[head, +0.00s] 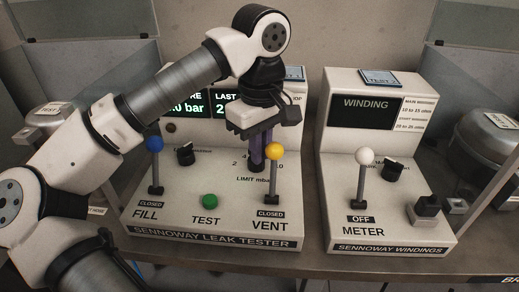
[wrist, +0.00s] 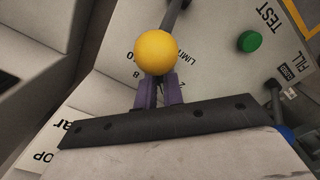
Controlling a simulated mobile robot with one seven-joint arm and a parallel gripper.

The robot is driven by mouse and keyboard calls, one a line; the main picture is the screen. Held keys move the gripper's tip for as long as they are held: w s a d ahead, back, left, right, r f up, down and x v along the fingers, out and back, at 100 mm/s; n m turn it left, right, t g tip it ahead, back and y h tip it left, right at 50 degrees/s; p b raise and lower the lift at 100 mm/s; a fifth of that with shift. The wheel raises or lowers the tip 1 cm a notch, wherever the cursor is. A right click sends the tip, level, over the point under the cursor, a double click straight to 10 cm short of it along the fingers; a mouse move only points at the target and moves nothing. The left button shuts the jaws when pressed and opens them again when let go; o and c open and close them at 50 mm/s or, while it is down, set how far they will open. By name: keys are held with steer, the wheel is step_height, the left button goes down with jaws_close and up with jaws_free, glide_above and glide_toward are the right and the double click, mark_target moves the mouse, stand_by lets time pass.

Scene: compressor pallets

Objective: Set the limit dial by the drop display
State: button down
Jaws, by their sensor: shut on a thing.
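The Sennoway leak tester (head: 160,232) stands on the bench. My gripper (head: 257,160) points down at its sloped panel, with purple fingers shut at the limit scale, just above the "LIMIT mbar" label. The limit dial itself is hidden by the fingers, so its pointer cannot be read. The fingers (wrist: 160,92) also show in the wrist view, partly behind the yellow knob of the vent lever. The drop display (head: 222,110) is mostly covered by my arm; only "LAST" and a leading "2" show.
The yellow-knobbed vent lever (head: 274,152) stands upright close to my fingers and reads CLOSED. The blue-knobbed fill lever (head: 154,145) also reads CLOSED. A green test button (head: 209,201) and another black dial (head: 185,154) are nearby. The windings tester (head: 340,215) stands right.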

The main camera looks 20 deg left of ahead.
steer(key=shift+n, duration=0.5)
steer(key=c, duration=1.5)
jaws_free()
steer(key=shift+r, duration=0.15)
step_height(320, 180, up, 14)
steer(key=p, duration=1)
steer(key=shift+f, duration=0.2)
